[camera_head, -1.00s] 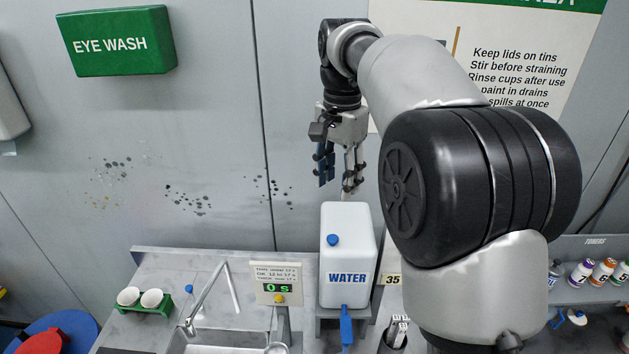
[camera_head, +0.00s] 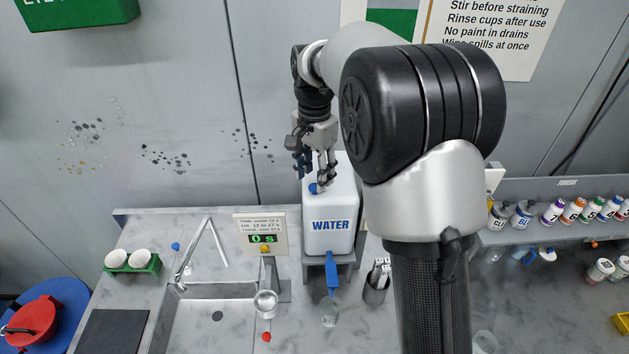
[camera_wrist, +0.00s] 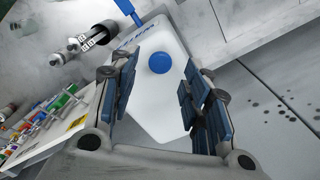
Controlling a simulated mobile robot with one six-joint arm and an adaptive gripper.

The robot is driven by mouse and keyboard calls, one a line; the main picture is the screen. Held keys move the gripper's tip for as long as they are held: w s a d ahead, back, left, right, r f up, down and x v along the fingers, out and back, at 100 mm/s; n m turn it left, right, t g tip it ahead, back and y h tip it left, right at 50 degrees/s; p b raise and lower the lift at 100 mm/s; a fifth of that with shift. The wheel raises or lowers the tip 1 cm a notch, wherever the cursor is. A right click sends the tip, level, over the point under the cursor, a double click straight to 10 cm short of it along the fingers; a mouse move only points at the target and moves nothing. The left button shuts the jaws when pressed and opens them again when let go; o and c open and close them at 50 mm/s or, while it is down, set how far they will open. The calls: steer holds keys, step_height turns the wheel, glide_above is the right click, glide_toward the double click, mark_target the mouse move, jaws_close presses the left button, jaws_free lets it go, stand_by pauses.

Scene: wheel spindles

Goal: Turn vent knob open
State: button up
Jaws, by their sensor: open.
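The vent knob (camera_head: 315,188) is a round blue cap on top of the white water container (camera_head: 329,240) labelled WATER. In the wrist view the blue knob (camera_wrist: 159,63) lies between and a little beyond my open fingers, with no contact seen. My gripper (camera_head: 316,173) points down just above the knob, its fingers apart and empty; it also shows in the wrist view (camera_wrist: 158,95). The container stands upright on a grey stand. A blue tap (camera_head: 333,273) sticks out low on its front, above a clear cup (camera_head: 330,312).
A timer display (camera_head: 262,236) reading 0 s and a sink (camera_head: 212,318) with a tall faucet are left of the container. A dark holder (camera_head: 376,285) of tools stands at right. Several labelled bottles line the right shelf (camera_head: 505,238). The wall is close behind.

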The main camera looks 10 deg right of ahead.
mark_target(315, 189)
steer(key=shift+f, duration=1.35)
steer(key=shift+c, duration=0.3)
jaws_close()
